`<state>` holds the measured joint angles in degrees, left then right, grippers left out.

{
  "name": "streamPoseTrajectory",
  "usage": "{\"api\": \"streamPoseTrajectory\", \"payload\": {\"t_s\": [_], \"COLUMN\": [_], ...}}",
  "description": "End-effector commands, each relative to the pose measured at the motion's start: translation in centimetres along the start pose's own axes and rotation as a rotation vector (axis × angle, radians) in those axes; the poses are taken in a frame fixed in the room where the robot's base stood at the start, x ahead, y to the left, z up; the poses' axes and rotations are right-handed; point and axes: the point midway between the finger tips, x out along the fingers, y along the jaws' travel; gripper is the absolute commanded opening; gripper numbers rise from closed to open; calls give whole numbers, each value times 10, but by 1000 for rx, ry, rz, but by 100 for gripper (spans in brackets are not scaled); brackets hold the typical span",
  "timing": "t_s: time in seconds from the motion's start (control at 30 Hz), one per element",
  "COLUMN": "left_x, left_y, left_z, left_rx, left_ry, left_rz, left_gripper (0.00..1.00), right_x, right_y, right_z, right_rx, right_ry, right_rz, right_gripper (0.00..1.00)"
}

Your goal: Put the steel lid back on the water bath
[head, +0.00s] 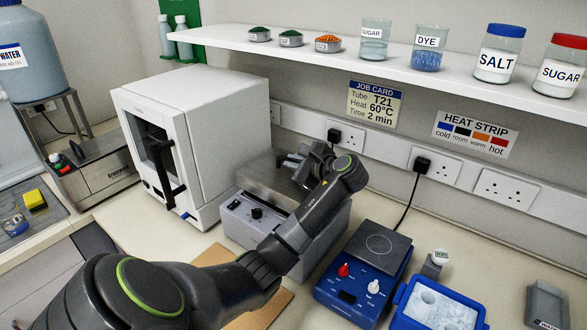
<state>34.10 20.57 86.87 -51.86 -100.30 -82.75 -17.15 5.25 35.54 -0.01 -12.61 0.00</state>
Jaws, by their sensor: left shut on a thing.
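The water bath (243,228) is a grey box with a black knob on its front, standing on the bench in the middle of the head view. The steel lid (262,178) is a flat metal plate over the top of the bath. I cannot tell whether it rests fully on the rim or sits slightly above it. My left gripper (298,164) is over the right part of the lid, shut on it. The fingertips and the lid's grip are largely hidden by my wrist. My left arm also covers the bath's right front. My right gripper is out of view.
A white cabinet (200,97) stands close left of the bath. A blue hotplate (346,293) and a blue ice tray (405,318) stand to the right. A shelf (335,48) with jars and dishes runs above. A brown board (262,312) lies in front.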

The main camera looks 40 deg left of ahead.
Motion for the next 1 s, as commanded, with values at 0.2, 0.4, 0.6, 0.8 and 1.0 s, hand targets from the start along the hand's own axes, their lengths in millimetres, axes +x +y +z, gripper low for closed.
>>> {"api": "streamPoseTrajectory", "payload": {"t_s": [0.2, 0.4, 0.6, 0.8, 1.0], "left_x": [7, 8, 9, 9, 9], "left_y": [13, 13, 16, 16, 16], "left_z": [-18, -19, -22, -22, -22], "left_rx": [0, -2, 1, 1, 1], "left_ry": [0, 0, 1, 1, 1], "left_rz": [-1, -2, 1, 0, 0], "left_gripper": [0, 0, 12, 32, 32], "right_x": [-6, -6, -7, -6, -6], "right_y": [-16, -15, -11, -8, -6], "right_z": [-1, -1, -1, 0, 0], "right_rx": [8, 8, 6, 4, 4], "right_ry": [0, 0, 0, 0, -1], "right_rz": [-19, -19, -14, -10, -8], "right_gripper": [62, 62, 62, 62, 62]}}
